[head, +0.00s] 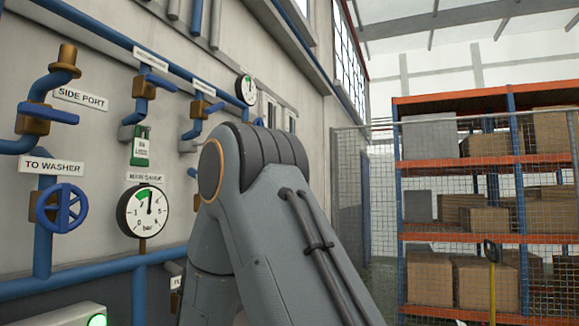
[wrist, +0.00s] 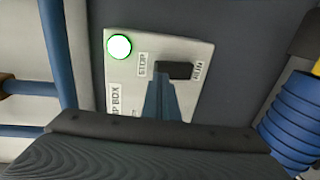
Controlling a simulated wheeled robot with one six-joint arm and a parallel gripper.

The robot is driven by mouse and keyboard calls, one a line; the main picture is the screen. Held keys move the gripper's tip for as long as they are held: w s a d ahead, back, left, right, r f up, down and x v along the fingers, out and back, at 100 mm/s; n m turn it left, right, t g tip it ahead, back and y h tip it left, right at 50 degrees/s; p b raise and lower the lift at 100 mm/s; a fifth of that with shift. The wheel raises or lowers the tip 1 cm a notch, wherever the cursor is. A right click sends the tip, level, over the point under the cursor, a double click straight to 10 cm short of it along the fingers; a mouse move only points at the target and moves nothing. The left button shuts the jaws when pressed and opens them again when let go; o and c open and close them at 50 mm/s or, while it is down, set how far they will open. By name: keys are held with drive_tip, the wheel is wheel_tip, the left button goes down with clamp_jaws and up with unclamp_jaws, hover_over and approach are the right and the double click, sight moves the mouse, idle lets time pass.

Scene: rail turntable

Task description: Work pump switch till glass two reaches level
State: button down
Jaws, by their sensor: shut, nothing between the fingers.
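The pump box (wrist: 122,78) is a pale panel in the wrist view, with STOP and RUN labels and a lit green lamp (wrist: 119,46). Its black switch handle (wrist: 178,71) lies across the panel, with its end by the RUN label. My gripper (wrist: 163,85) is shut and empty, its blue-grey fingers reaching up to the handle; I cannot tell whether they touch it. In the head view the box (head: 58,316) shows only its top corner and lamp at the bottom left, and my arm hides the gripper. I cannot make out glass two or its level.
Blue pipes and valves cover the wall at left, with a round main gauge (head: 143,210) and a smaller gauge (head: 246,90). A green tag (head: 141,146) hangs from one valve. A mesh fence (head: 480,200) stands before racking with boxes at right.

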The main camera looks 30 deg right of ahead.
drive_tip(key=shift+f+b+v, duration=0.2)
drive_tip(key=shift+v, duration=1.25)
drive_tip(key=shift+f+b+v, duration=0.15)
drive_tip(key=shift+b+v, duration=0.05)
drive_tip(key=shift+v, duration=1.3)
drive_tip(key=shift+d, duration=0.1)
drive_tip(key=s+d+f+m+g+h, duration=0.2)
drive_tip(key=s+d+f+m+h, duration=0.15)
drive_tip(key=d+m, duration=0.35)
drive_tip(key=s+d+f+m+g+h, duration=0.2)
drive_tip(key=d+f+m+h, duration=0.3)
drive_tip(key=d+m, duration=0.1)
drive_tip(key=s+d+f+m+g, duration=0.1)
drive_tip(key=s+m+g, duration=0.3)
drive_tip(key=s, duration=0.6)
drive_tip(key=s+d+f+m+g+h, duration=0.1)
drive_tip(key=s+d+m+g, duration=0.3)
drive_tip(key=s+m, duration=0.4)
drive_tip(key=shift+s+d+f, duration=0.25)
drive_tip(key=shift+s+f, duration=0.1)
drive_tip(key=shift+s, duration=0.65)
drive_tip(key=shift+h, duration=0.25)
